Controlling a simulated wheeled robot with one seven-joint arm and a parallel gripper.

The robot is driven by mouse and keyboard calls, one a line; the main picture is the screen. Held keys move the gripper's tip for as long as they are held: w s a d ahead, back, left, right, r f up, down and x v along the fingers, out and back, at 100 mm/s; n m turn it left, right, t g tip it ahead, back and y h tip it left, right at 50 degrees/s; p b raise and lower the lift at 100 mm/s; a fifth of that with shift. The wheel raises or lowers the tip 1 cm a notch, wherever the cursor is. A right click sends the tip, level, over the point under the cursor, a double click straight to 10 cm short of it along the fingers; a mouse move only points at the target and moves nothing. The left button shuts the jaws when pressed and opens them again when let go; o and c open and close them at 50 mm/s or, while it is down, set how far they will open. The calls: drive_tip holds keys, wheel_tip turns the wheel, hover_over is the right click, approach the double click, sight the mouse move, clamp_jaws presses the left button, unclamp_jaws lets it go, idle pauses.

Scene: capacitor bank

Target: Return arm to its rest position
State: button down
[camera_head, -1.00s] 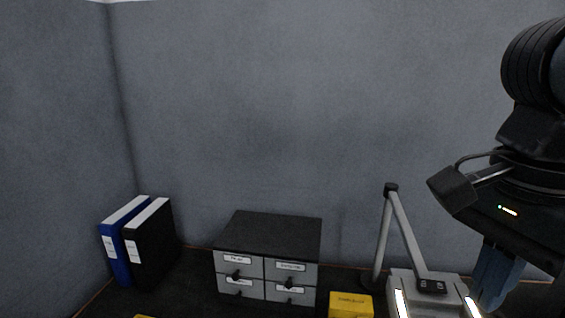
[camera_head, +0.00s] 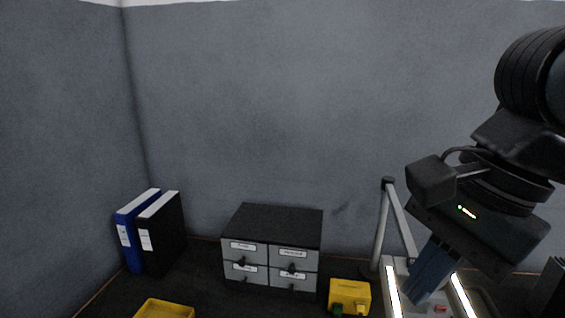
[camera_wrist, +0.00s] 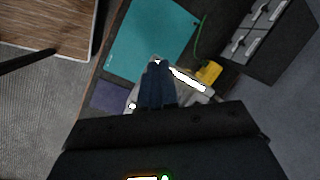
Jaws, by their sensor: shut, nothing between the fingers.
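My gripper (camera_head: 431,277) hangs from my arm on the right side of the head view, its blue fingers pointing down and a little left. The fingers are together and hold nothing. In the head view they overlap a pale device with two bright light strips (camera_head: 393,291), and I cannot tell the gap between them. The wrist view shows the shut fingers (camera_wrist: 157,68) from above, over the lit device and near the edge of a teal mat (camera_wrist: 150,35).
A drawer unit (camera_head: 272,224) stands on the dark bench by the wall. Binders (camera_head: 160,232) stand left of it. A yellow box (camera_head: 349,295) and a yellow tray (camera_head: 165,309) lie in front. A lamp arm (camera_head: 382,230) rises near my gripper. A wooden surface (camera_wrist: 52,25) shows in the wrist view.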

drive_tip(key=w+a+r+n+t+y, duration=0.2)
drive_tip(key=a+r+y, duration=0.2)
drive_tip(key=a+y, duration=0.3)
drive_tip(key=w+a+r+n+t+y, duration=0.1)
drive_tip(key=a+r+n+t+y, duration=0.3)
drive_tip(key=a, duration=0.5)
drive_tip(key=s+d+f+m+t+h, duration=0.35)
drive_tip(key=d+f+t+h, duration=0.2)
drive_tip(key=f, duration=0.35)
drive_tip(key=s+d+f+m+t+h, duration=0.2)
drive_tip(key=d+f+m+t+h, duration=0.25)
drive_tip(key=d+f+t, duration=0.35)
drive_tip(key=s+d+f+n+g+h, duration=0.1)
drive_tip(key=s+d+f+n+g, duration=0.1)
drive_tip(key=s, duration=0.6)
drive_tip(key=s+d+f+n+g+h, duration=0.1)
drive_tip(key=s+d+f+n+g, duration=0.1)
drive_tip(key=s+d+f+n, duration=0.2)
drive_tip(key=s+d+f+n+g+h, duration=0.2)
drive_tip(key=s+n, duration=0.6)
drive_tip(key=s, duration=0.5)
wheel_tip(320, 180, down, 2)
drive_tip(key=shift+s+d, duration=0.4)
drive_tip(key=shift+d, duration=0.35)
